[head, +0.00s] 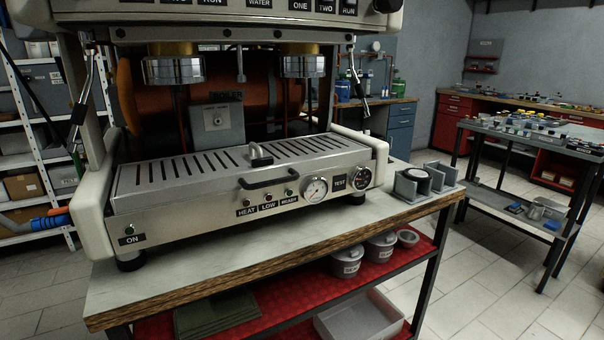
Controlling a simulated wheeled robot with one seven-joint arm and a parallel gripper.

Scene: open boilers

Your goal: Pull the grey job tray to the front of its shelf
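A light grey, open, shallow tray (362,318) shows at the bottom of the head view, under the workbench. It appears to sit on the lower red shelf, below the front edge of the upper red shelf (290,298). Its near part is cut off by the picture's lower edge. Part of its back is hidden by the upper shelf. My gripper is not in view, so where it is relative to the tray cannot be seen.
The bench top (250,259) carries a large espresso machine (240,185) and a grey slotted holder (425,181). Lidded pots (347,262) and folded dark green cloths (216,312) lie on the upper shelf. Tiled floor (490,285) is free right of the bench; a dark parts table (530,140) stands beyond.

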